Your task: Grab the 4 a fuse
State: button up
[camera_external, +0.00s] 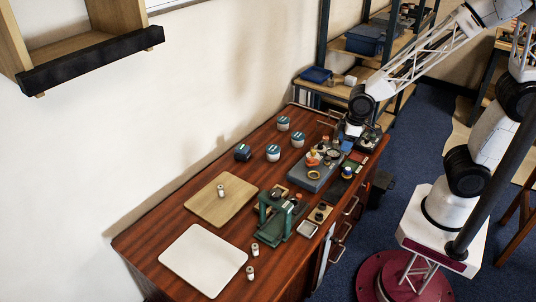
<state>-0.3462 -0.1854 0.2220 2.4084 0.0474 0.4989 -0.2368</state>
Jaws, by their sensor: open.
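I cannot tell which thing is the 4 A fuse, as no label is legible at this size. Small pale cylinders that may be fuses stand apart: one on the wooden board (205,208), one cylinder (254,249) on the table right of the white board (190,258), and one cylinder (250,273) near that board's lower right edge. My gripper (343,134) hangs at the far right end of the table, beyond the grey tray, far from these cylinders. It is small and partly lost among the items there, but it is open. I see nothing held in it.
Three white jars with teal lids (273,152) and a dark blue box (242,152) stand at the back. A green press-like fixture (276,215) rises mid-table. A grey tray (305,178) with small colored parts lies right of the jars. Bare wood shows between the boards and jars.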

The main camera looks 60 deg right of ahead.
jog(key=a+f+n+t, duration=0.3)
jog(key=a+n, duration=0.4)
jog(key=a, duration=0.6)
jog(key=w+a+f+n+t, duration=0.1)
jog(key=a+f+n+t, duration=0.1)
jog(key=a+n, duration=0.75)
jog(key=a+f+n+t, duration=0.3)
jog(key=a+n, duration=0.2)
jog(key=a, duration=1.1)
jog(key=n+t+y, duration=0.1)
jog(key=n+t, duration=0.2)
jog(key=n, duration=0.6)
send_near(255, 250)
jog(key=w+d, duration=0.2)
jog(key=shift+w+f, duration=0.35)
jog(key=shift+w, duration=0.05)
jog(key=shift+s+a+f+n+y, duration=0.1)
jog(key=shift+a+f+n+y, duration=0.25)
jog(key=shift+f+n, duration=0.4)
jog(key=shift+x, duration=1.3)
